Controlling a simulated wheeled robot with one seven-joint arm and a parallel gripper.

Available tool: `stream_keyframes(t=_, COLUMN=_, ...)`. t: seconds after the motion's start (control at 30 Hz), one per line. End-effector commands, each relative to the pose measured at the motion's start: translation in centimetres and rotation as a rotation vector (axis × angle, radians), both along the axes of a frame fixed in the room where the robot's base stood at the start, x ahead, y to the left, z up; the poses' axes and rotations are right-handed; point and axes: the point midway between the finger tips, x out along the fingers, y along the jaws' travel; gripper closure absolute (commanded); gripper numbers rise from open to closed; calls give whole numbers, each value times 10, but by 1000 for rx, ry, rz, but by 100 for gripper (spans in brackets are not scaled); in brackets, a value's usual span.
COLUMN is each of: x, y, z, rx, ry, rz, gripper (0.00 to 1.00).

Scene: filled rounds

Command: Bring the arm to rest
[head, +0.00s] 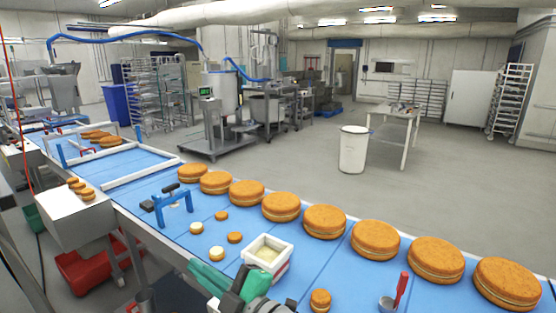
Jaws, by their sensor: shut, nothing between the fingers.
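My gripper (243,287) shows at the bottom centre, low in the picture, as dark and grey parts with green pieces beside it. It is shut and empty, over the near edge of the blue conveyor belt (183,237). A white square tub (269,247) with pale filling stands on the belt just beyond it. My gripper partly overlaps the tub's near side in the picture; I cannot tell whether they touch. The rest of my arm is mostly out of view.
Large filled rounds (325,222) line the belt's far side. A white bin (354,150) and a table (398,122) stand beyond on open floor.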

Motion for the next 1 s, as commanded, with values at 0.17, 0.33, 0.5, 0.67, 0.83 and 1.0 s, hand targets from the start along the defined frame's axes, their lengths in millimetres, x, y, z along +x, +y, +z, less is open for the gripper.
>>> stream_keyframes(t=0.17, x=7, y=-5, z=1, rx=248, ry=57, rz=-78, gripper=100)
stream_keyframes(t=0.33, x=10, y=-16, z=-12, rx=455, ry=123, rz=-160, gripper=100)
stream_keyframes(t=0.5, x=9, y=-33, z=-39, rx=634, ry=197, rz=-254, gripper=100)
stream_keyframes(t=0.67, x=0, y=-48, z=-77, rx=776, ry=271, rz=-351, gripper=100)
stream_keyframes(t=0.83, x=-18, y=-62, z=-124, rx=892, ry=348, rz=-461, gripper=100)
stream_keyframes(t=1.0, x=-48, y=-76, z=-175, rx=971, ry=417, rz=-576, gripper=100)
